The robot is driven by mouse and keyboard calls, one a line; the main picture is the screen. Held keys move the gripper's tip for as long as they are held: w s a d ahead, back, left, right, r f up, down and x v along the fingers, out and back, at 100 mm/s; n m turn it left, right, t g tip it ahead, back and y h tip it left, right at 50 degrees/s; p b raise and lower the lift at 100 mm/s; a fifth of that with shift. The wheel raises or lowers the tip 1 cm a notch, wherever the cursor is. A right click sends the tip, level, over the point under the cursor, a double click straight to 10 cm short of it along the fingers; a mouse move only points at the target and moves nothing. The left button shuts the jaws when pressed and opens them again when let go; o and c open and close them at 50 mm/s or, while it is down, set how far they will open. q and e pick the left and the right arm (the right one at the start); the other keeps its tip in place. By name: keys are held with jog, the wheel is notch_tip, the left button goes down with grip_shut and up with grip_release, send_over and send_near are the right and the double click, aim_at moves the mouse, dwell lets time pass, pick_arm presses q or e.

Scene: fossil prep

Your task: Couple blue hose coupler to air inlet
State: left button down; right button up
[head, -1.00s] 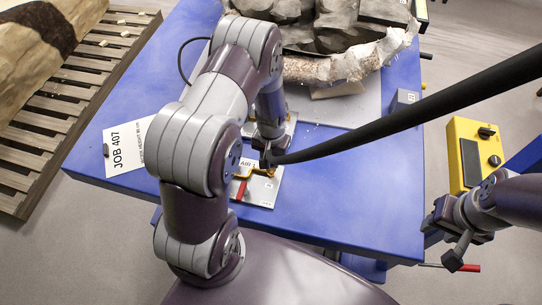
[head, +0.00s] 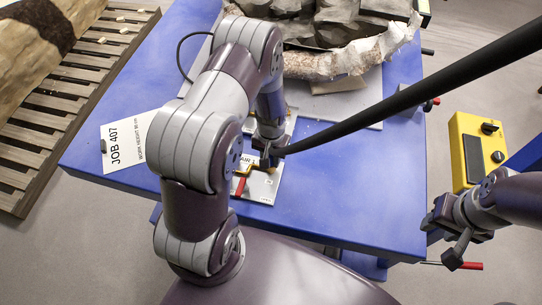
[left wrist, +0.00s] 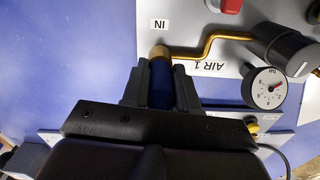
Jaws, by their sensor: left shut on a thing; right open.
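My left gripper (head: 268,161) is over the metal air panel (head: 262,190) on the blue table. In the left wrist view, its fingers (left wrist: 160,88) are shut on the blue hose coupler (left wrist: 161,84). The brass air inlet (left wrist: 160,53), beside the "IN" label, lines up with the coupler's far end. The two appear to meet; I cannot tell whether the coupler is seated on it. The thick black hose (head: 400,100) runs from the left gripper to the upper right. My right gripper (head: 443,238) is open and empty by the table's right edge.
A bent brass pipe (left wrist: 207,45) runs from the inlet to a dark cylinder (left wrist: 283,47) near a round gauge (left wrist: 265,88). A fossil block (head: 335,45) lies at the table's back. A yellow box (head: 468,150) stands right of the table. The table's front right is clear.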

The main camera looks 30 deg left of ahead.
dwell(0.5)
pick_arm(q)
jog(key=c, duration=0.8)
grip_release()
notch_tip(320, 180, up, 8)
jog(key=p, duration=0.6)
jog(key=shift+f+p, duration=0.25)
jog(key=shift+p, duration=0.05)
jog(key=shift+s+f, duration=0.1)
jog(key=shift+f, duration=0.05)
